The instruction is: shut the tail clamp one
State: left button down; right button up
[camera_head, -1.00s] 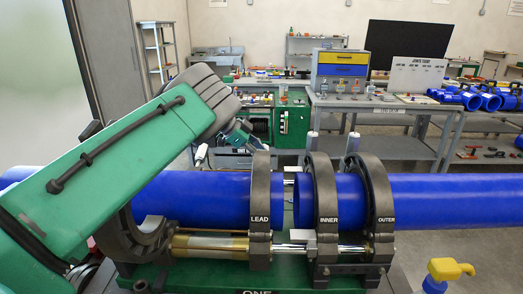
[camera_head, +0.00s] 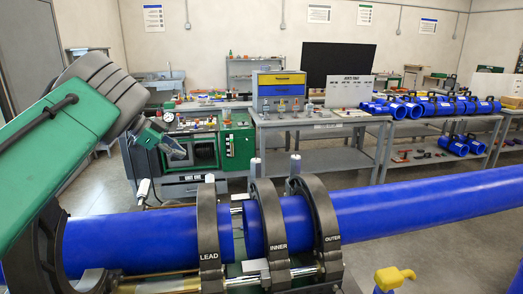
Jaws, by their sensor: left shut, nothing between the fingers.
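A dark clamp ring (camera_head: 47,250) stands around the left part of the blue pipe (camera_head: 130,235), at the left edge; I take it for tail clamp one. No label on it shows, and my green left arm covers part of it, so I cannot tell whether it is open or shut. My left gripper (camera_head: 172,148) is shut and empty, above and behind the pipe, apart from the clamp and right of it. My right gripper is not in view.
Clamps marked LEAD (camera_head: 208,230), INNER (camera_head: 270,230) and OUTER (camera_head: 325,225) ring the pipes, with a small gap between pipe ends. A yellow handle (camera_head: 394,278) stands at front right. A workbench (camera_head: 318,127) stands behind, with floor between.

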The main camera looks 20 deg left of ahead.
aim_at(34, 265)
jog(key=k, duration=2)
